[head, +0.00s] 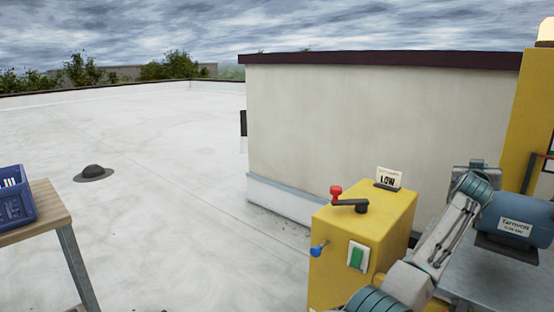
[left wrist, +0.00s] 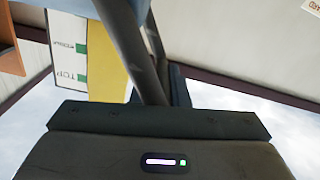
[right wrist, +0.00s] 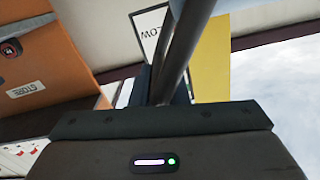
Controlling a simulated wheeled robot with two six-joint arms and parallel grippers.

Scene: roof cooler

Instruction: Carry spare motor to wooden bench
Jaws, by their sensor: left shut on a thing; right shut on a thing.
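The spare motor (head: 515,222), a blue cylinder with a white "Tarmont" label, is at the right edge of the head view. It is over a grey metal surface (head: 480,275); I cannot tell whether it touches it. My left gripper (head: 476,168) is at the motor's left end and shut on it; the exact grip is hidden. My right gripper shows only in the right wrist view (right wrist: 166,104), shut around a grey bar that seems part of the motor. A similar dark bar shows in the left wrist view (left wrist: 152,100). The wooden bench (head: 45,212) stands at the far left.
A blue crate (head: 14,205) stands on the bench. A yellow control box (head: 335,245) with levers and a "LOW" sign (head: 389,178) stands left of the motor. A low wall block (head: 360,115) is behind. The white roof between is open, except for a dark domed drain (head: 94,172).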

